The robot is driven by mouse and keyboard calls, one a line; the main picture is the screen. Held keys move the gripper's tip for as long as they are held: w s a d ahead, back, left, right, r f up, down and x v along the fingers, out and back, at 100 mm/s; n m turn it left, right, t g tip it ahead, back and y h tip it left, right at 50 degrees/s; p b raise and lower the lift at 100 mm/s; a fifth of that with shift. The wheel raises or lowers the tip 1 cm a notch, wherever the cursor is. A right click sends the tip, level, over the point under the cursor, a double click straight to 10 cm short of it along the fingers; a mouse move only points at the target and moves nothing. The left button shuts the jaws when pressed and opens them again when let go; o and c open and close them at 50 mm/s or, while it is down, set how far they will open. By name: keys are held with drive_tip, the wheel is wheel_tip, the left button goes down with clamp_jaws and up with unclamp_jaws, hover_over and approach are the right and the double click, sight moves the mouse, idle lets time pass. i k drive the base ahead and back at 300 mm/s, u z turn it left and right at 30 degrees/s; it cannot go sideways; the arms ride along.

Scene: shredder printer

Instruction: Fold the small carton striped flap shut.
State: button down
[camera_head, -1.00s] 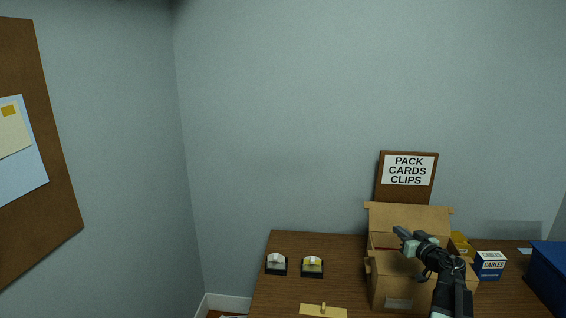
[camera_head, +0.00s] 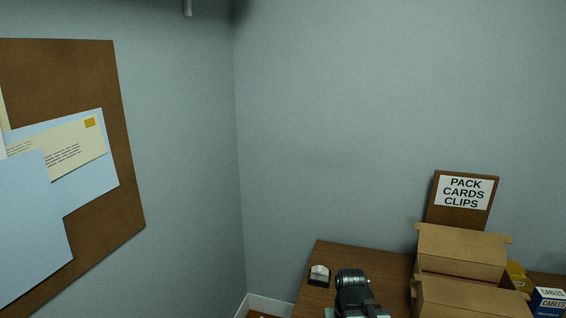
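An open brown cardboard carton (camera_head: 468,300) stands on the desk at the lower right, cut off by the bottom edge. Its back flap (camera_head: 462,243) stands up, tilted back, and a thin reddish line shows inside below it. I cannot make out a striped flap. The dark end part of my arm shows at the bottom, left of the carton and apart from it in the picture. The fingers are cut off or hidden, so I cannot see whether my gripper is open or shut.
A PACK CARDS CLIPS sign (camera_head: 463,193) stands behind the carton. A yellow box (camera_head: 518,276) and a blue and white CABLES box (camera_head: 548,301) are to its right. A small dispenser (camera_head: 319,275) sits at the left of the brown desk (camera_head: 345,256). A corkboard (camera_head: 105,90) hangs on the left wall.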

sight(479, 246)
drive_tip(key=z, duration=0.05)
drive_tip(key=i, duration=1.05)
drive_tip(key=z, duration=0.55)
